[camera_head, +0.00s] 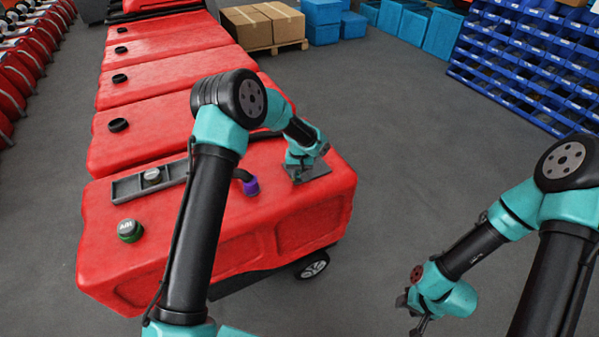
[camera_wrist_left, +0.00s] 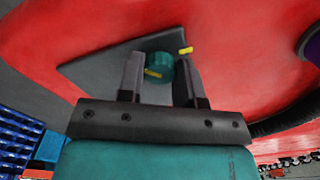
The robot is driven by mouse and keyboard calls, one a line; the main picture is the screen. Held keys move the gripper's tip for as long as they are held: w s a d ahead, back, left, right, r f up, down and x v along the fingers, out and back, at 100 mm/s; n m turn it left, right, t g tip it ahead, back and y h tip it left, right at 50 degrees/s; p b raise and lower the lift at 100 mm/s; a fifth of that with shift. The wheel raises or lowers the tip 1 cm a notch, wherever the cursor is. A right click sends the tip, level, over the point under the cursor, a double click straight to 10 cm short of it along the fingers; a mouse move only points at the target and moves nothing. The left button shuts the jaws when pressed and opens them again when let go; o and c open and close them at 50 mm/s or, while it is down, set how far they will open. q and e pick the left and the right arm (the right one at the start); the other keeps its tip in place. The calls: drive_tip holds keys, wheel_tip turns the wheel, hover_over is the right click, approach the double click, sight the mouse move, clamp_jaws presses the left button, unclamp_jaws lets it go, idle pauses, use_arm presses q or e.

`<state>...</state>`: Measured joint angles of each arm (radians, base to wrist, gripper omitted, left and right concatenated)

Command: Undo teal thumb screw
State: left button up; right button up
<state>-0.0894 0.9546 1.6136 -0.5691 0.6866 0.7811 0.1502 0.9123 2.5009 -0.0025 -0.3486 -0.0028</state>
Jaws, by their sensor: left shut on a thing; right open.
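The teal thumb screw (camera_wrist_left: 158,68) stands on a dark grey plate (camera_wrist_left: 100,75) in the left wrist view. The same plate (camera_head: 314,172) lies on the right end of the front red tank (camera_head: 120,210) in the head view, where the screw is hidden. My left gripper (camera_wrist_left: 160,62) is shut on the teal thumb screw, one finger on each side. One yellow mark shows on the screw and another on the plate beside it. My right gripper (camera_head: 413,305) is open and empty, away from the tank over the floor.
On the front tank are a green cap (camera_head: 130,230), a purple-collared hose (camera_head: 250,186) and a grey bracket (camera_head: 128,188). More red tanks with black caps line up behind. Blue bin racks (camera_head: 520,60) and boxes on a pallet (camera_head: 264,25) stand at the back.

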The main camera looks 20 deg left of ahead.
use_arm(q)
drive_tip(key=n, duration=0.6)
drive_tip(key=shift+s+f, duration=0.1)
drive_tip(key=shift+f, duration=0.1)
idle(0.5)
drive_tip(key=o, duration=0.9)
drive_tip(key=shift+r, duration=0.1)
drive_tip(key=shift+o, duration=0.2)
drive_tip(key=shift+r, duration=0.15)
wheel_tip(320, 180, up, 17)
